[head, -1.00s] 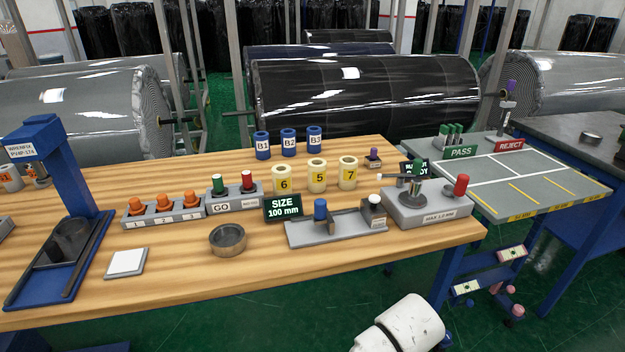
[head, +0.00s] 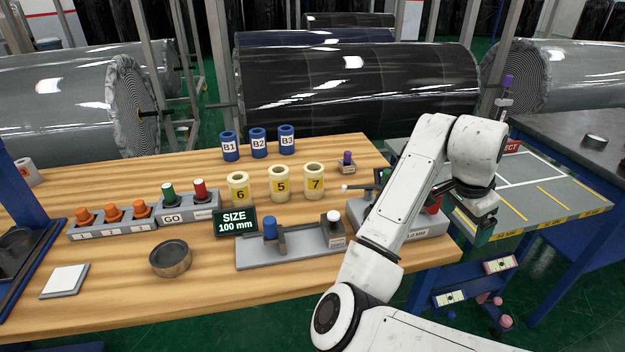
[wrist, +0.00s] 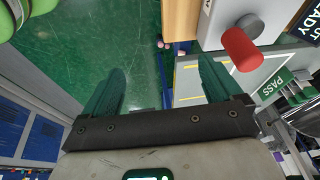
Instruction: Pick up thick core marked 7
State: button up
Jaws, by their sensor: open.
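My gripper (head: 486,236) is right of the table's right edge, well apart from the core, pointing downward. In the wrist view its two green fingers (wrist: 158,88) are spread with nothing between them. The core does not show clearly in the wrist view.
Blue cores B1, B2 and B3 (head: 259,143) stand behind the cream ones. The SIZE 100 mm display (head: 236,222) and a grey slide gauge (head: 290,250) are in front. A grey box with a red knob (wrist: 241,45) lies between my gripper and the cores.

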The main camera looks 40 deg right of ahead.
aim_at(314, 172)
jog(key=i, duration=1.35)
